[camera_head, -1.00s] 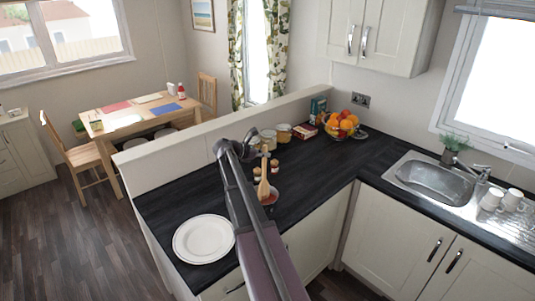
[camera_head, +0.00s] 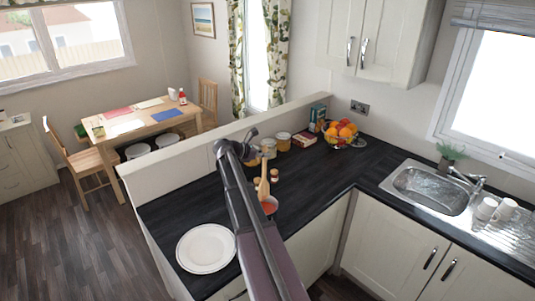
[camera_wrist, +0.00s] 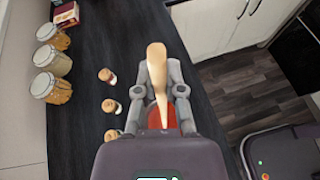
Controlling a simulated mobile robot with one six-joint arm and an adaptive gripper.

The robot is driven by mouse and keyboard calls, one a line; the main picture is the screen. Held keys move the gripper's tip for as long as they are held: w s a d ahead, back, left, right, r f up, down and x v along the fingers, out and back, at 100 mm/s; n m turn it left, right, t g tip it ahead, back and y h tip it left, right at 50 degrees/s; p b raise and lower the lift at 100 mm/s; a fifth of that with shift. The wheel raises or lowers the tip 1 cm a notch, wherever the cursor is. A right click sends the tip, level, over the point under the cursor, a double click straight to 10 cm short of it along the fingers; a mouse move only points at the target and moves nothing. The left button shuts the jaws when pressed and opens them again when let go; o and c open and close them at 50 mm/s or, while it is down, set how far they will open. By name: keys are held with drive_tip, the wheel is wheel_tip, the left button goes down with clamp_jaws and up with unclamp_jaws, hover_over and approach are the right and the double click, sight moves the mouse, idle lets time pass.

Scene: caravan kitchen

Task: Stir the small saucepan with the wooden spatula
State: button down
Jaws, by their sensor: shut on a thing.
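The wooden spatula (camera_head: 263,182) stands near upright over the counter in the head view, partly behind my arm. In the wrist view, my gripper (camera_wrist: 166,78) is shut on the wooden spatula (camera_wrist: 157,57), its fingers on either side of the handle. The small saucepan shows only as a patch of red contents (camera_head: 270,204) at the spatula's lower end, and as red (camera_wrist: 165,116) between my fingers in the wrist view. The pan's rim and handle are mostly hidden by my arm and gripper. I cannot tell how deep the spatula's tip sits.
Small cork-topped jars (camera_wrist: 108,106) stand close to the left of my gripper. Larger jars (camera_wrist: 50,88), a fruit bowl (camera_head: 341,133) and a low wall (camera_head: 190,142) lie beyond. A white plate (camera_head: 206,249) is on the near counter. The sink (camera_head: 430,187) is to the right.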

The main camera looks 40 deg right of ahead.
drive_tip(key=shift+r+p, duration=0.35)
drive_tip(key=shift+r, duration=0.15)
